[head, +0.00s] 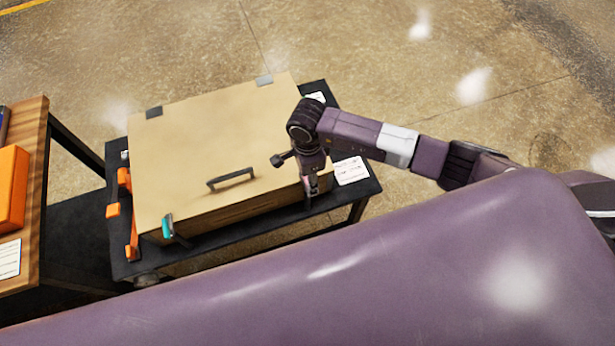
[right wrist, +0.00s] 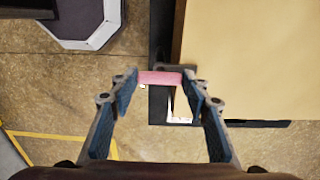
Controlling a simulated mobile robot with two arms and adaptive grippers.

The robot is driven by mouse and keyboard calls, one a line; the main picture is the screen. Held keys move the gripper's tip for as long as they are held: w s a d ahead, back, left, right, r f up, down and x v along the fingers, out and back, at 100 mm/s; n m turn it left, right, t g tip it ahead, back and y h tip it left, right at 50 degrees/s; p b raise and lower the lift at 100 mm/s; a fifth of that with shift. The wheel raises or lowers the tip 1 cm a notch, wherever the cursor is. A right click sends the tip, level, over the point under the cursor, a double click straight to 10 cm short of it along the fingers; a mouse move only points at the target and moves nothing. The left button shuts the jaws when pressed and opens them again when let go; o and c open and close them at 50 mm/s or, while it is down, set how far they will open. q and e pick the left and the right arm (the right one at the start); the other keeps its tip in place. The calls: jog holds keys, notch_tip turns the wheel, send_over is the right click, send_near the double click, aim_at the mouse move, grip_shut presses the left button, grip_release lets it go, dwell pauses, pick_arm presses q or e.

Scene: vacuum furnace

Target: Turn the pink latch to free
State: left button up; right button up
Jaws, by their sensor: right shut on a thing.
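The pink latch (right wrist: 160,78) lies between the two fingertips of my right gripper (right wrist: 160,82) in the right wrist view, spanning from one to the other. My right gripper is shut on it. In the head view my right gripper (head: 311,188) points down at the front right corner of the tan furnace box (head: 220,140), and only a little pink shows there. The box's lid is closed, with a dark handle (head: 231,179) on top. A teal latch (head: 167,226) stands at the front left corner. My left gripper is not in view.
The box stands on a black table (head: 126,268). Orange pieces (head: 131,247) lie at its left side and a white label (head: 351,170) at its right. A wooden table (head: 34,190) with an orange case (head: 12,188) is at far left. Open floor lies behind.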

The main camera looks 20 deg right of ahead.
jog(key=shift+m, duration=0.4)
jog(key=shift+c, duration=0.3)
jog(key=m+b, duration=0.2)
jog(key=m, duration=0.1)
jog(key=shift+f, duration=0.1)
jog(key=m+b, duration=0.2)
jog(key=m, duration=0.3)
jog(key=m+b, duration=0.1)
jog(key=m, duration=0.4)
jog(key=m+b, duration=0.1)
jog(key=m, duration=0.3)
jog(key=shift+w, duration=0.1)
jog(key=o, duration=1.2)
jog(key=shift+c, duration=0.2)
